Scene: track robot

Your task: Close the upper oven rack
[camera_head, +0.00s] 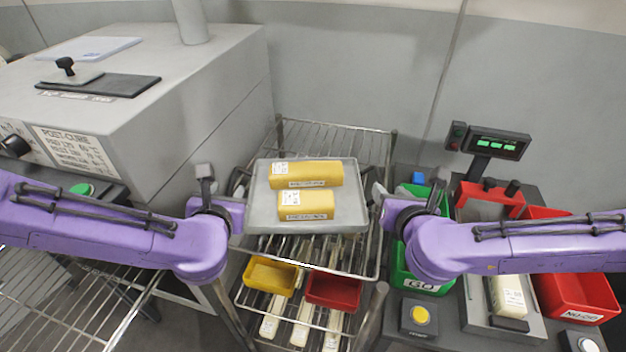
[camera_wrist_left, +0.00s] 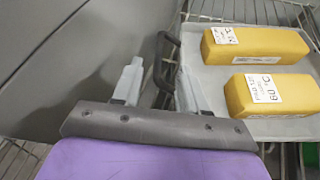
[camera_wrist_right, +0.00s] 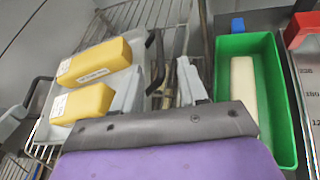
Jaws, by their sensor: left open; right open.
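A wire rack (camera_head: 55,310) juts out at the lower left in the head view, in front of the grey oven (camera_head: 150,95) labelled post-cure; the oven's opening is hidden. A grey tray (camera_head: 345,218) with two yellow blocks (camera_head: 306,174) sits at the top of the wire shelf cart. My left gripper (camera_head: 208,185) is open at the tray's left side, its fingers either side of a dark handle (camera_wrist_left: 163,60). My right gripper (camera_head: 385,200) is open at the tray's right side, with another dark handle (camera_wrist_right: 155,55) between its fingers. Neither grips its handle.
The wire cart (camera_head: 335,140) holds a yellow bin (camera_head: 270,278) and a red bin (camera_head: 333,292) below the tray. At right are a green bin (camera_wrist_right: 250,45), a scale display (camera_head: 497,142) and a red bin (camera_head: 575,295). My left forearm passes above the lower-left rack.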

